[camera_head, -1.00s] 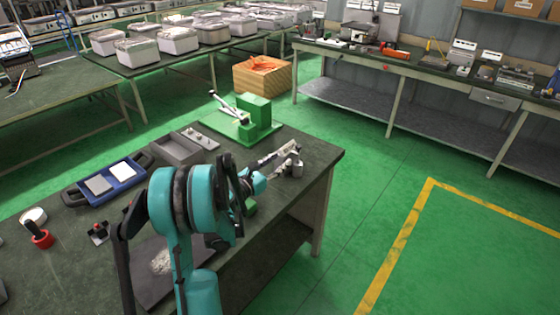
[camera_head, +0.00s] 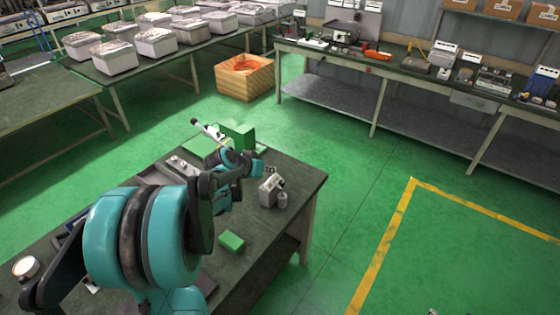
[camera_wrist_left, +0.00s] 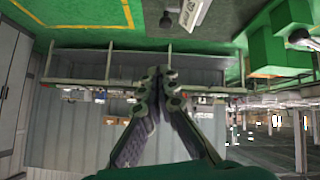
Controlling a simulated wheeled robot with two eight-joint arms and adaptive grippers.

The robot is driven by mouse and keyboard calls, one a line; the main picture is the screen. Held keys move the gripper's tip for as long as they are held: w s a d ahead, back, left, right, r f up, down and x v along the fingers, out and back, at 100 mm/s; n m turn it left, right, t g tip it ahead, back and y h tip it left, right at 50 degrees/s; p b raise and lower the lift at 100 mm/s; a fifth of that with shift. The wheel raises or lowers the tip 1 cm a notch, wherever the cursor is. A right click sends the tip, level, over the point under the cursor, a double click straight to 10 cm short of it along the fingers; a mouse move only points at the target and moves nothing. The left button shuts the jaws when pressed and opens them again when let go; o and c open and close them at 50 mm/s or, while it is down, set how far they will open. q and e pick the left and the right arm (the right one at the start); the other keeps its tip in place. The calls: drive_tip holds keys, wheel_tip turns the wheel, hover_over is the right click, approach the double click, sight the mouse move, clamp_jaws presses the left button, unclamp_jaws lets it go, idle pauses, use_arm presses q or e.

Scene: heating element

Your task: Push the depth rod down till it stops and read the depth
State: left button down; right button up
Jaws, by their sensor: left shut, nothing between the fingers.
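I cannot make out a depth rod for certain. A small grey block with metal parts on top (camera_head: 268,194) stands near the table's right edge; its grey body also shows at the top of the left wrist view (camera_wrist_left: 191,14). A green block (camera_head: 238,133) with a white and black bar (camera_head: 208,130) stands at the table's far end. My left gripper (camera_wrist_left: 163,72) is shut and empty, its fingertips together. In the head view it is near the far end of the table, between the green block and the grey block, its fingertips hard to make out. My right gripper is not in view.
A small green piece (camera_head: 231,241) lies on the dark table (camera_head: 262,243). A round white-faced item (camera_head: 26,267) is at its left. A wooden crate (camera_head: 244,78) stands on the floor beyond.

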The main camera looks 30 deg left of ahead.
use_arm(q)
drive_tip(key=r+m, duration=0.1)
drive_tip(key=m, duration=0.2)
drive_tip(key=b, duration=0.2)
hover_over(282, 186)
wheel_tip(282, 186, down, 9)
drive_tip(key=shift+s+a+f+g+y+b, duration=0.15)
drive_tip(key=shift+s+f+g, duration=0.05)
drive_tip(key=shift+f, duration=0.25)
drive_tip(key=shift+s+a+f+g+y+b, duration=0.1)
drive_tip(key=shift+s+f+g+y+b, duration=0.1)
drive_tip(key=shift+f, duration=0.25)
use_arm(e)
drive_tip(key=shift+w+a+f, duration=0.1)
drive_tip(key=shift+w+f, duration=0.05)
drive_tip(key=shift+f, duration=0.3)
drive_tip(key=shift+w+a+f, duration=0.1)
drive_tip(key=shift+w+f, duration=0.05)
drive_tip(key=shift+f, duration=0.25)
use_arm(q)
wheel_tip(282, 186, down, 4)
drive_tip(key=b, duration=0.3)
drive_tip(key=shift+r, duration=0.1)
drive_tip(key=shift+s+d, duration=0.1)
drive_tip(key=shift+s, duration=0.1)
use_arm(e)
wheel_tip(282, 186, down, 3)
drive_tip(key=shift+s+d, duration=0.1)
